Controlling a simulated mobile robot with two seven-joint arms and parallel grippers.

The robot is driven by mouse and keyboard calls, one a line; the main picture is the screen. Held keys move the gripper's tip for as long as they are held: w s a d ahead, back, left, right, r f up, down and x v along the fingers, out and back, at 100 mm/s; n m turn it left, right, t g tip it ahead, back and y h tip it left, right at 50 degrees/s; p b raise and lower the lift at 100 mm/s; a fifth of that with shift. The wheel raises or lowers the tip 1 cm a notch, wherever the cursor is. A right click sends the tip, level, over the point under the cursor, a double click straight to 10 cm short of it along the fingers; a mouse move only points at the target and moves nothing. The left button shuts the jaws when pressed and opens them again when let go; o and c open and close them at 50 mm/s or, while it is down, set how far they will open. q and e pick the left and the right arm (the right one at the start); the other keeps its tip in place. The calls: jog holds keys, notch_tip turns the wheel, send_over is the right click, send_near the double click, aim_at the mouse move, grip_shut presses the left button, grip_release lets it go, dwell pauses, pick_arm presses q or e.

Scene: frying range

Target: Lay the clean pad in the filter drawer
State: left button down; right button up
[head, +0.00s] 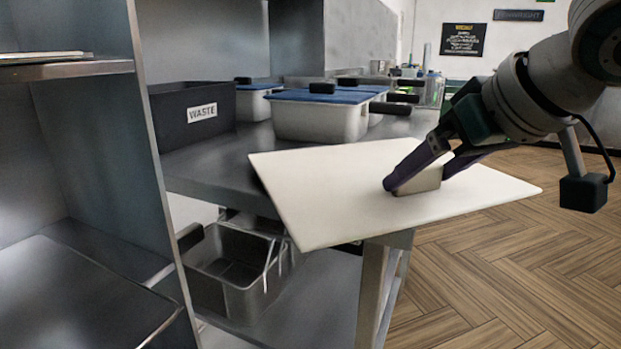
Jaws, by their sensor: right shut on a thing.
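The clean pad (330,190) is a wide, thin, off-white sheet. It is held roughly level, slightly tilted, in front of the steel counter. My right gripper (418,178) comes in from the upper right, with its purple fingers shut on a pale block (425,181) on top of the pad. The pad hides part of the counter edge and what lies under it. A steel surface (75,290) is low at the left; I cannot tell whether it is the filter drawer. My left gripper is not in view.
The steel counter (215,165) holds a black bin marked WASTE (193,115) and several pans with blue lids, such as the front pan (320,120). A deep steel pan (230,268) sits on the lower shelf. A steel upright (155,150) stands at left. Wooden floor (500,260) is clear at right.

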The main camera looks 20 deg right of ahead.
jog(key=shift+f, duration=0.65)
jog(key=shift+f, duration=0.15)
jog(key=o, duration=1.1)
